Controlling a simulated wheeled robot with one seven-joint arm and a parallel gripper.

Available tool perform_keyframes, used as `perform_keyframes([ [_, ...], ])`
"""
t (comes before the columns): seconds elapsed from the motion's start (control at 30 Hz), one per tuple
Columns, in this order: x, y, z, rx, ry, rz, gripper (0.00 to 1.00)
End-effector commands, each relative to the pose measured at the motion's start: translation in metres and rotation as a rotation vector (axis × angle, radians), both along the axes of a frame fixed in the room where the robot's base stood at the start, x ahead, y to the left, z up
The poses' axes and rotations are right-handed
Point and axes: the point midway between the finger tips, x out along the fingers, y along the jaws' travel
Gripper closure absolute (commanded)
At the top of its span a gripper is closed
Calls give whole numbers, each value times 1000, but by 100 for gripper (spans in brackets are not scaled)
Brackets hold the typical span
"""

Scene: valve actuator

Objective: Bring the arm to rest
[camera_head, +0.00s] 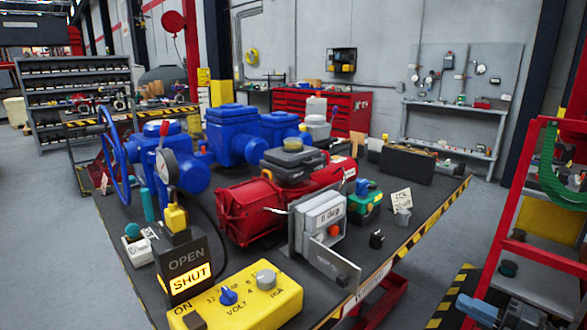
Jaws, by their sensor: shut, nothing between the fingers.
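My arm and gripper do not show in the head view. A dark work table (408,262) with a yellow-and-black striped edge fills the middle. On it stand a blue valve actuator with a handwheel (115,160), a red actuator (250,210), an OPEN/SHUT indicator box (184,262) with SHUT lit, and a yellow volt box (240,297) with a blue knob and a grey knob. A grey box with an open cover (322,225) stands beside the red actuator.
A red rack (519,225) with a green hose stands close on the right. A bluish tool-like thing (478,310) is cut off at the lower right. Shelving (75,90), a red cabinet (345,108) and a wall bench (455,108) stand behind. Grey floor is open at left.

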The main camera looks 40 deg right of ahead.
Motion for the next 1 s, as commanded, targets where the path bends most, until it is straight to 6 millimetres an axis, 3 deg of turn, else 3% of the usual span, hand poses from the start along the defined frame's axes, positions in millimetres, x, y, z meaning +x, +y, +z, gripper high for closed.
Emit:
perform_keyframes([
  [0.37, 14, 40, 4, 38, -68, 20, 100],
  [0.57, 23, 78, 10, 90, -129, 34, 100],
  [0.77, 27, 131, 21, 192, -211, 51, 100],
  [1.0, 11, 218, 45, 471, -303, 54, 100],
])
